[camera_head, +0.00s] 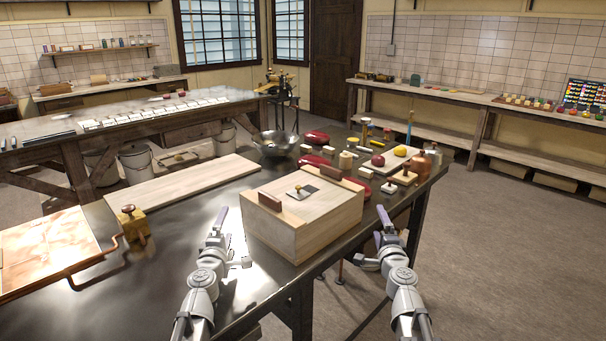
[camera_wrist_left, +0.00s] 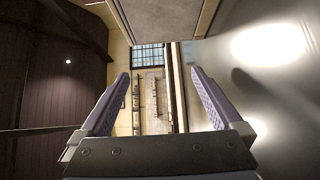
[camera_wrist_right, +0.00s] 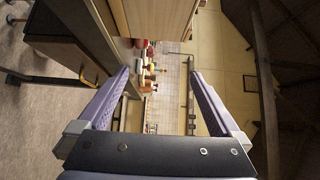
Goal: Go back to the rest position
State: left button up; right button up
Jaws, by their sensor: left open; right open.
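My left gripper (camera_head: 222,228) is left of the wooden box, near its front left side, open and empty. In the left wrist view its two purple fingers (camera_wrist_left: 160,95) stand wide apart with nothing between them. My right gripper (camera_head: 381,226) is to the right of the box, beyond the table's edge, also open and empty. In the right wrist view its fingers (camera_wrist_right: 165,90) are spread with only the distant room between them. The pale wooden box (camera_head: 290,235) stands on the dark table with its lid on, and a small knob on a dark plate (camera_head: 300,191) lies on top.
The dark metal table (camera_head: 180,215) carries a wooden board (camera_head: 180,181), a copper sheet (camera_head: 50,245), a brass block (camera_head: 134,222) and a metal bowl (camera_head: 275,143). Red dishes, small blocks and jars crowd the area behind the box. Open floor (camera_head: 510,250) lies to the right.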

jog(key=w, duration=1.1)
jog(key=shift+w, duration=0.1)
pick_arm(q)
jog(key=shift+w, duration=0.35)
pick_arm(e)
jog(key=shift+w, duration=0.15)
pick_arm(q)
jog(key=shift+w, duration=0.35)
jog(key=shift+s, duration=0.1)
